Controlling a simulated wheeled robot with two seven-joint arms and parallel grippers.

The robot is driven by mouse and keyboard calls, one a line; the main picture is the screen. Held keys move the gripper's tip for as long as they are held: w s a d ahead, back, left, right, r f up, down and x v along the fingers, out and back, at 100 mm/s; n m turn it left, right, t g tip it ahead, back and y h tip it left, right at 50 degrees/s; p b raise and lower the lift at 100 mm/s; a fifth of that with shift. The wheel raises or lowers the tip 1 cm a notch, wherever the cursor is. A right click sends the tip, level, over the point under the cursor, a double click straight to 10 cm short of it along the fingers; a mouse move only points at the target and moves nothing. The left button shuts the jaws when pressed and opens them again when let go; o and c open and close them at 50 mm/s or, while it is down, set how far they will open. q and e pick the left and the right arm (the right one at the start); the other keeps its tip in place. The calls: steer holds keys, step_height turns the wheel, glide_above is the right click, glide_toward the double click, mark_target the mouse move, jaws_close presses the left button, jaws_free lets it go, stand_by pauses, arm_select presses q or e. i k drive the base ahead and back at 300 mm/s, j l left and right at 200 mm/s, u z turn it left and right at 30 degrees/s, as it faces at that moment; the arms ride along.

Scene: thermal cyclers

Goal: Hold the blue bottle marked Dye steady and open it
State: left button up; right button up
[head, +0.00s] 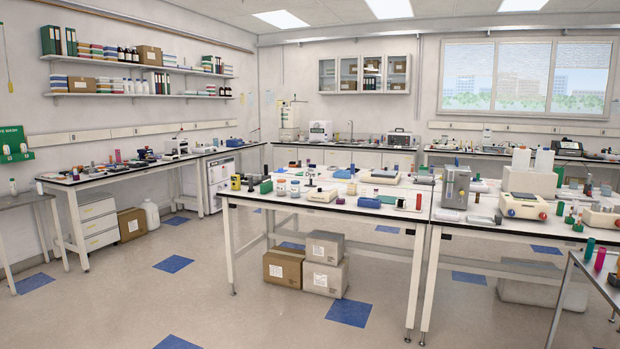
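Neither of my grippers shows in the head view. I cannot tell whether either is the blue bottle. Other small containers are scattered on the benches, too small to identify.
The central bench also holds a grey boxy device (455,187) and a white instrument (524,206). Cardboard boxes (284,267) sit under it. A side bench (130,172) runs along the left wall. A metal table (590,272) is at the lower right. The floor at front left is clear.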

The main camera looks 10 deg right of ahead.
mark_target(294, 189)
steer(key=i+j+z, duration=0.15)
steer(key=i+j, duration=0.15)
steer(key=i, duration=0.45)
steer(key=i+j+z, duration=0.15)
steer(key=i+j, duration=0.25)
steer(key=i, duration=0.3)
steer(key=i+j+z, duration=0.15)
steer(key=i+j, duration=0.35)
steer(key=i, duration=0.2)
steer(key=i+j+z, duration=0.15)
steer(key=i+j, duration=0.4)
steer(key=i, duration=0.1)
